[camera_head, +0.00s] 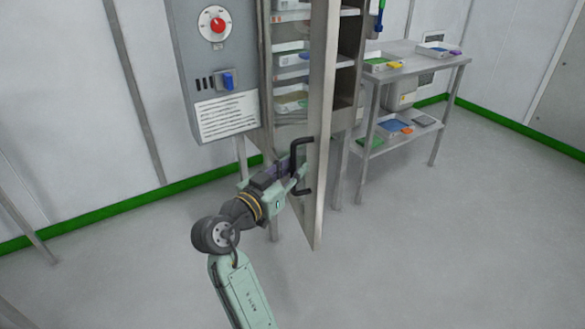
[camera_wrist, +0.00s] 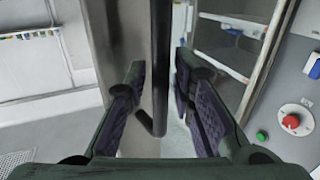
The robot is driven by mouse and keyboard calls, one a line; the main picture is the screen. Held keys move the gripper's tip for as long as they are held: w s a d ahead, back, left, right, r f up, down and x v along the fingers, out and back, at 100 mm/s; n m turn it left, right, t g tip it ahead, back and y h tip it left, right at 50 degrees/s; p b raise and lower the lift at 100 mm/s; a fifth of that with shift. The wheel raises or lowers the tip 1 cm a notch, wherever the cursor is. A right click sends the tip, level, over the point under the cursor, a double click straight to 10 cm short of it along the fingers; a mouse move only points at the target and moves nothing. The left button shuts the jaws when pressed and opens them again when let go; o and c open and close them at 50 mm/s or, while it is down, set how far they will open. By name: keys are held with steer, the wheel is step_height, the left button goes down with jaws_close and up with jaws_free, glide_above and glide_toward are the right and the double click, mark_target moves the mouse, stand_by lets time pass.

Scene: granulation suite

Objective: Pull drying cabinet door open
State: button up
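The drying cabinet door (camera_head: 323,90) stands swung out from the cabinet (camera_head: 347,75), seen nearly edge-on, with the shelves inside exposed. Its black bar handle (camera_head: 309,142) is on the door's left face, low down. My gripper (camera_head: 299,177) is at the handle. In the wrist view, the handle (camera_wrist: 160,50) runs between the two fingers of my gripper (camera_wrist: 157,85), with visible gaps on both sides. The fingers are apart and around the bar, not clamped on it. The door (camera_wrist: 122,40) is behind the left finger, and the cabinet interior shows at right.
A grey control box (camera_head: 190,60) with a red knob (camera_head: 217,25) and blue switch (camera_head: 227,80) is left of the cabinet. A metal table (camera_head: 425,60) with trays stands to the right. Floor (camera_head: 430,250) in front and right of the door is clear.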

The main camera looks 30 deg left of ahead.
steer(key=shift+o, duration=0.7)
steer(key=shift+a, duration=0.1)
steer(key=shift+s, duration=0.1)
steer(key=s+a, duration=0.1)
steer(key=s, duration=1)
steer(key=shift+s+a, duration=0.25)
steer(key=shift+s, duration=0.15)
